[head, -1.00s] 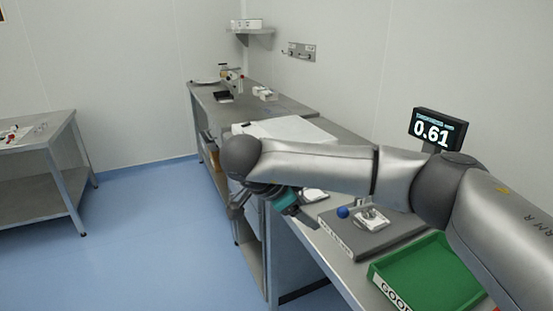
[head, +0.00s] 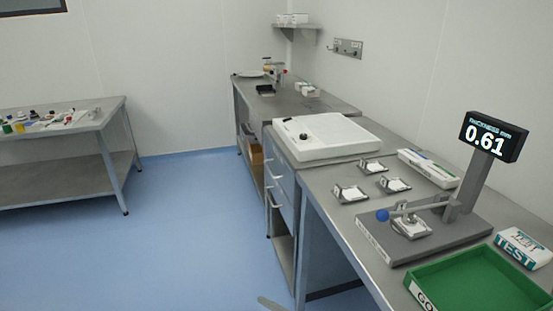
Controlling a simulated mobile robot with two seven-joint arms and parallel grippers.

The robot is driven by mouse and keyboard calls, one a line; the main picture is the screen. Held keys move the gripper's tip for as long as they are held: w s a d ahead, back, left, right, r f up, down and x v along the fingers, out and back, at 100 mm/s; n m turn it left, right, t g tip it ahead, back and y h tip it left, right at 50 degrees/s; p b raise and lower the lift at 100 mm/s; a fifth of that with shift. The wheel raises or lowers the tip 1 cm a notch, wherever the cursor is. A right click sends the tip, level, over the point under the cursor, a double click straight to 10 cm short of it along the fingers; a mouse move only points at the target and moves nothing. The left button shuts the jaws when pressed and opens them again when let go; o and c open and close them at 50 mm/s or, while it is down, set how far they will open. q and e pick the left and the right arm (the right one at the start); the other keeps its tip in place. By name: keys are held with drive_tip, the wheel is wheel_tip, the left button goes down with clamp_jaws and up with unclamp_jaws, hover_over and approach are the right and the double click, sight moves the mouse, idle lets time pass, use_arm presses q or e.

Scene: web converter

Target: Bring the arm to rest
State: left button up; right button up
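My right arm, which crossed the head view earlier, is now almost wholly out of the picture. A small grey tip (head: 270,303) shows at the bottom edge, left of the bench legs. It looks like the end of my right gripper, but too little shows to tell whether it is open or shut. It is apart from the bench. My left gripper is not in view.
A green tray (head: 476,278) and a TEST box (head: 523,248) are at the front right. Several small fixtures with white pads (head: 350,193) and a white slab (head: 325,136) lie farther back. A side table (head: 62,126) stands left. The blue floor between is clear.

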drive_tip(key=s+d+f+m+g+h, duration=0.1)
drive_tip(key=s+d+f+m+h, duration=0.3)
drive_tip(key=s+d+f+m, duration=0.4)
drive_tip(key=s+d+f+m+g+h, duration=0.1)
drive_tip(key=s+d+f+m+h, duration=0.4)
drive_tip(key=f, duration=0.5)
drive_tip(key=s+d+f+m+g, duration=0.2)
drive_tip(key=s+f, duration=0.1)
drive_tip(key=s, duration=0.6)
drive_tip(key=s+d+f+m+g+h, duration=0.1)
drive_tip(key=s+d+f+m+g, duration=0.1)
drive_tip(key=s, duration=0.8)
drive_tip(key=s+d+f+m+g+h, duration=0.1)
drive_tip(key=s+d+f+m+g, duration=0.1)
drive_tip(key=s, duration=0.8)
wheel_tip(320, 180, down, 2)
drive_tip(key=shift+s+d+f+m+g, duration=0.25)
drive_tip(key=shift+d+m+g, duration=0.25)
drive_tip(key=shift+d, duration=0.65)
drive_tip(key=shift+w, duration=0.1)
